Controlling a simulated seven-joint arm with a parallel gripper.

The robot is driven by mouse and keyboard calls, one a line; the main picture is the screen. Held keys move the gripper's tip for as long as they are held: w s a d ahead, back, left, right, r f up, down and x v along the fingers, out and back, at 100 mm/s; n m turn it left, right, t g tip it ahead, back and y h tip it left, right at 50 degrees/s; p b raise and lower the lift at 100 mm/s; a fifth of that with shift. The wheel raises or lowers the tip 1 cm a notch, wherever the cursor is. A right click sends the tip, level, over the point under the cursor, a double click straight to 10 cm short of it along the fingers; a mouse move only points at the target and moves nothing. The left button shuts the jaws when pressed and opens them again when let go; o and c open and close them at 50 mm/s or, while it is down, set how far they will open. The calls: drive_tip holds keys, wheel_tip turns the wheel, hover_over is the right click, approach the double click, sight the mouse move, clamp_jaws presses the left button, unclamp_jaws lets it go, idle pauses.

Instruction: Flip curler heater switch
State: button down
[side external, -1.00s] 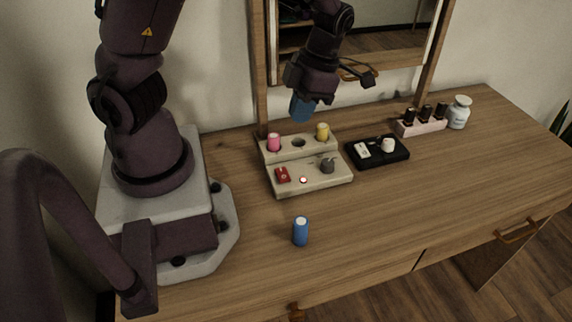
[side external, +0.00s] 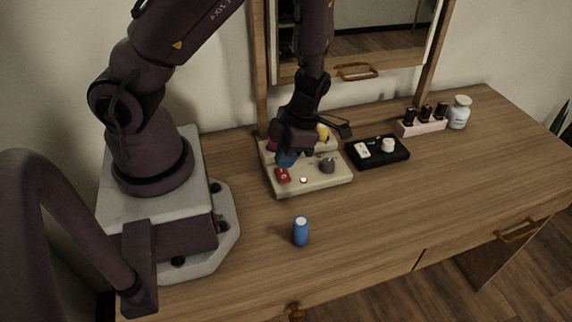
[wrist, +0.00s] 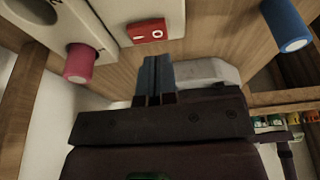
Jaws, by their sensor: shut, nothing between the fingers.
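The curler heater (side external: 318,183) is a cream box with a raised back row on the wooden table. Its red rocker switch (side external: 283,175) is at the front left, marked with a dash and a circle in the wrist view (wrist: 147,31). My gripper hides part of the back row.
A yellow curler (side external: 323,133) and a pink curler (wrist: 79,62) stand in the heater. A grey knob (side external: 327,165) is right of the light. A blue curler (side external: 301,232) stands in front. A black tray (side external: 378,161) is at the right. The right front table is clear.

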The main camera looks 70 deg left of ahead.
sight(283, 177)
drive_tip(key=shift+f, duration=1.35)
drive_tip(key=shift+f, duration=0.1)
drive_tip(key=shift+d+f, duration=0.1)
drive_tip(key=shift+f, duration=0.15)
drive_tip(key=shift+a+r, duration=0.3)
drive_tip(key=shift+a, duration=0.5)
drive_tip(key=s+v, duration=0.1)
drive_tip(key=v, duration=1.3)
